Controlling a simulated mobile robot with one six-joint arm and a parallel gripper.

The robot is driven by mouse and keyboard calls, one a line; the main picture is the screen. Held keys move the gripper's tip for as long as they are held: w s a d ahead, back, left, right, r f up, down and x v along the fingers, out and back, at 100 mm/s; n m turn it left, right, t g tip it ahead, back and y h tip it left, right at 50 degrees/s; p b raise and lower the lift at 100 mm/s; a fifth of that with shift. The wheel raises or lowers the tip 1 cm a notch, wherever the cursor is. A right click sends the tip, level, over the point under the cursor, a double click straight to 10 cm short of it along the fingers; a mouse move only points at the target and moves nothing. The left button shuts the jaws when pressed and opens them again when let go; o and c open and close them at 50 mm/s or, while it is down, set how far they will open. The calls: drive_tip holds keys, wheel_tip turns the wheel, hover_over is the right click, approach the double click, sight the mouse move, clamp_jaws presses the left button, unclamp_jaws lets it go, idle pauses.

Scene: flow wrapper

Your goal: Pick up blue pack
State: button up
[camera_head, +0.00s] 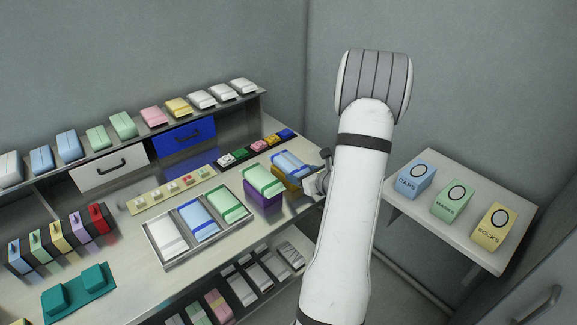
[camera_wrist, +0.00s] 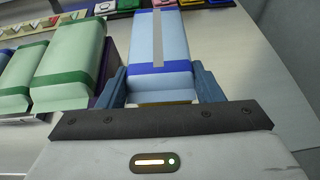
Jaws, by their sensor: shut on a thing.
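A light blue pack with a darker blue band (camera_head: 290,162) is at the right end of the bench, directly over a yellow-brown block (camera_head: 283,182). I cannot tell whether it rests on the block or is just clear of it. My gripper (camera_head: 316,180) is shut on this pack. In the wrist view the blue pack (camera_wrist: 160,45) sits between both fingers, its blue banded end towards me, and my gripper (camera_wrist: 160,84) has one finger on each side. Another blue pack (camera_head: 199,222) lies in the middle of the metal tray (camera_head: 168,267).
A green pack (camera_head: 263,180) on a purple block (camera_head: 264,204) stands close on the left. Small coloured boxes (camera_head: 257,146) line the bench behind. A side table (camera_head: 421,215) at right holds the CAPS (camera_head: 414,182), MASKS (camera_head: 449,203) and SOCKS (camera_head: 491,231) boxes.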

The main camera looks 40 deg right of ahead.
drive_tip(key=shift+c, duration=1.3)
drive_tip(key=shift+r, duration=0.1)
